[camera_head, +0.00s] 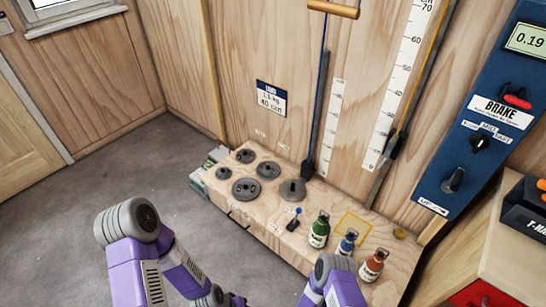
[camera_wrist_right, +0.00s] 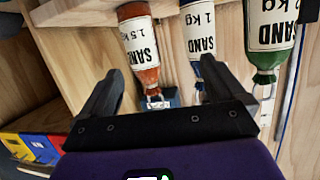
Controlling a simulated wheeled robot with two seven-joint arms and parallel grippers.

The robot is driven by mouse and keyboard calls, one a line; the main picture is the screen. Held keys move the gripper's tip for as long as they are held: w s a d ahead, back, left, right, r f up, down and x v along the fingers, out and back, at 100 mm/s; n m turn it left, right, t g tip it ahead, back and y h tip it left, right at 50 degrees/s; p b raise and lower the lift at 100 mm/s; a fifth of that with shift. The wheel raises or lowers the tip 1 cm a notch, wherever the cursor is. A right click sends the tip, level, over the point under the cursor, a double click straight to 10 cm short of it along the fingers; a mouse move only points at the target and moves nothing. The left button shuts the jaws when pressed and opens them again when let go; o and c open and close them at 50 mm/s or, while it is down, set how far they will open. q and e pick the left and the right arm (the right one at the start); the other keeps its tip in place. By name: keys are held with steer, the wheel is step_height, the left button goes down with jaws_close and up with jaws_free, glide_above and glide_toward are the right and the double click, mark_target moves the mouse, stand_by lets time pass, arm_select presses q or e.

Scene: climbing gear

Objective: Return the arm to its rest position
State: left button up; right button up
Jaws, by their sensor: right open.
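My right gripper (camera_wrist_right: 160,72) is open in the right wrist view, its two black fingers apart with nothing clamped between them. Beyond the fingers, upside down in that view, are a red sand bottle (camera_wrist_right: 139,50), a blue one (camera_wrist_right: 197,45) partly behind a finger, and a green one (camera_wrist_right: 268,40). In the head view, the green (camera_head: 319,232), blue (camera_head: 346,243) and red (camera_head: 373,265) bottles stand upright on the wooden bench (camera_head: 240,210). My right purple arm reaches up in front of them; its gripper is hidden there. My left arm is at lower left, with only a dark bit of its gripper (camera_head: 237,300) at the bottom edge.
Several grey weight discs (camera_head: 268,170) lie on the bench's left part. A yellow outlined square (camera_head: 353,224) is behind the bottles. A blue brake panel (camera_head: 480,110) and a red-and-wood cabinet (camera_head: 485,295) stand at right. The grey floor (camera_head: 70,220) at left is clear.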

steer(key=a+r+n+g+y+p, duration=0.2)
steer(key=a+r+g+y+p, duration=0.15)
steer(key=a+r+y, duration=0.35)
steer(key=s+a+r+n+g+y+p, duration=0.2)
steer(key=s+a+r+y, duration=0.1)
steer(key=s+r, duration=0.3)
steer(key=s+a+r+n+g+y+p, duration=0.2)
steer(key=s+a+r+n+g+y, duration=0.1)
steer(key=s+r, duration=0.4)
step_height(320, 180, up, 2)
steer(key=shift+a+r+n+g+y, duration=0.1)
steer(key=shift+a+n+g+y, duration=0.3)
steer(key=shift+y, duration=0.7)
